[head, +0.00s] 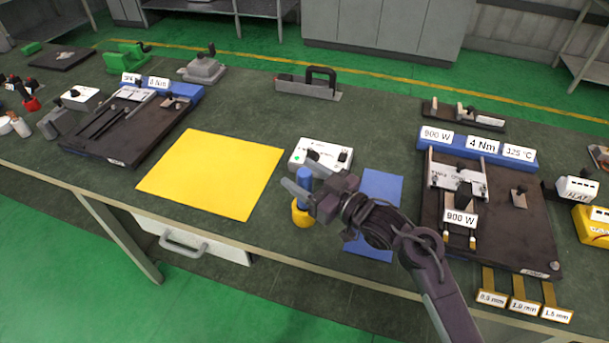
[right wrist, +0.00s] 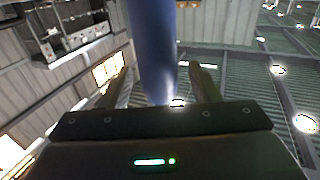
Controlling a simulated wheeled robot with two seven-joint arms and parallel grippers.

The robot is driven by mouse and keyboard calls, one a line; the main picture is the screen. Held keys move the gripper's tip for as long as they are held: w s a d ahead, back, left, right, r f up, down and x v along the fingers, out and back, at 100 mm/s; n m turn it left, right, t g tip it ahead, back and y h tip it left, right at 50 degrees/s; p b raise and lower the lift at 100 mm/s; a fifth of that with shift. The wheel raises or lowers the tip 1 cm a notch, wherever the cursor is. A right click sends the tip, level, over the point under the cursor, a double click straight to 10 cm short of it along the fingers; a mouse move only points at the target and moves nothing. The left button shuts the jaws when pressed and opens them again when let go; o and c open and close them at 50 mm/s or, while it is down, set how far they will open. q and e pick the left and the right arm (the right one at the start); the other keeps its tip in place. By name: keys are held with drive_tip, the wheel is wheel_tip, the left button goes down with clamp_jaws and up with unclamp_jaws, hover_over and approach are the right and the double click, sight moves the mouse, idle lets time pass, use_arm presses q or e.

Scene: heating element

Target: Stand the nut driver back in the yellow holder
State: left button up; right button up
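The nut driver's blue handle (head: 304,176) stands upright, directly above the round yellow holder (head: 301,216) near the table's front edge. Its lower part is hidden by the holder and my gripper, so I cannot see how deep it sits. My right gripper (head: 297,189) is at the handle, with one finger on each side. In the right wrist view the blue handle (right wrist: 153,45) runs between the fingers (right wrist: 160,85), with a gap visible on both sides, so the gripper looks open around it. My left gripper is not in view.
A yellow mat (head: 212,175) lies left of the holder, and a blue mat (head: 381,187) to its right. A white box with knobs (head: 320,155) stands just behind. A dark fixture board (head: 530,225) with labels is at the right; another (head: 118,140) is at the left.

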drive_tip(key=shift+f, duration=0.15)
drive_tip(key=shift+s+d, duration=0.2)
drive_tip(key=shift+d, duration=0.1)
drive_tip(key=b+v, duration=0.1)
drive_tip(key=v, duration=0.6)
drive_tip(key=shift+b, duration=0.35)
drive_tip(key=shift+s, duration=0.1)
